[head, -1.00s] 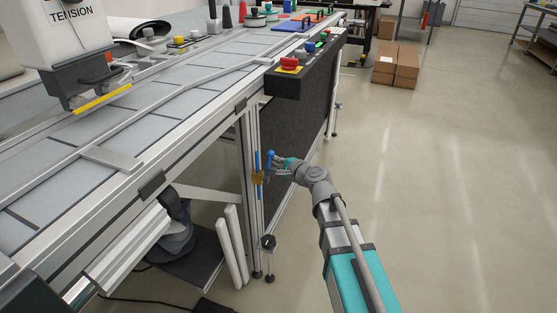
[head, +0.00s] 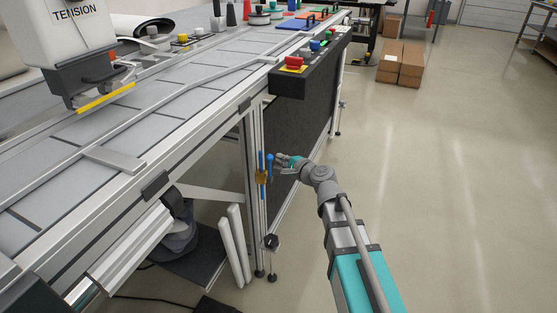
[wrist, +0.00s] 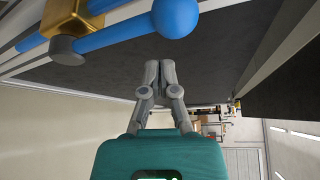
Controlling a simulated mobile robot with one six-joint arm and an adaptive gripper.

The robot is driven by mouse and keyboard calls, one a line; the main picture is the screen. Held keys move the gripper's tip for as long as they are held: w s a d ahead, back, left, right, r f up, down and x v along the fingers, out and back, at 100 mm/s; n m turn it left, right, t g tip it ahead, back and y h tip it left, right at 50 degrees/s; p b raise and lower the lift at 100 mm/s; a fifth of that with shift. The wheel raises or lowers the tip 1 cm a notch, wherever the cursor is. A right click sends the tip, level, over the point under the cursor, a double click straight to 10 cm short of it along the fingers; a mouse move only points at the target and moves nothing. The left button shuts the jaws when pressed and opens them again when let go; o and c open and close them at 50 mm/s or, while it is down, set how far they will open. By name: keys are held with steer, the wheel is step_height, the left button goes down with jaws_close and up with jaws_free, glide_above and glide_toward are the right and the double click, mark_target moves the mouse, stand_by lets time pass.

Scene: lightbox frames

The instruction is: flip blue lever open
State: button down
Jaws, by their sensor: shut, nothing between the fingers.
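The blue lever (head: 270,165) stands roughly upright at a brass valve body (head: 262,178) on the frame's front leg. In the wrist view the lever (wrist: 112,35) is a blue rod ending in a round ball knob (wrist: 176,17), beside the brass valve body (wrist: 72,17). My gripper (head: 276,165) is close to the right of the lever in the head view. In the wrist view my gripper (wrist: 160,66) is shut and empty, its fingertips near the ball knob. A gap shows between knob and fingertips there; the depth is hard to judge.
A blue pipe (head: 262,160) runs behind the lever along the metal leg. The conveyor table (head: 130,155) fills the left, with a control box (head: 305,75) jutting out above. A dark panel (head: 296,125) lies behind my gripper. The floor (head: 455,200) on the right is clear.

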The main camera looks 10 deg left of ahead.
steer(key=s+d, duration=0.4)
steer(key=d, duration=0.4)
steer(key=shift+s+d, duration=0.15)
steer(key=shift+d, duration=0.1)
stand_by(0.4)
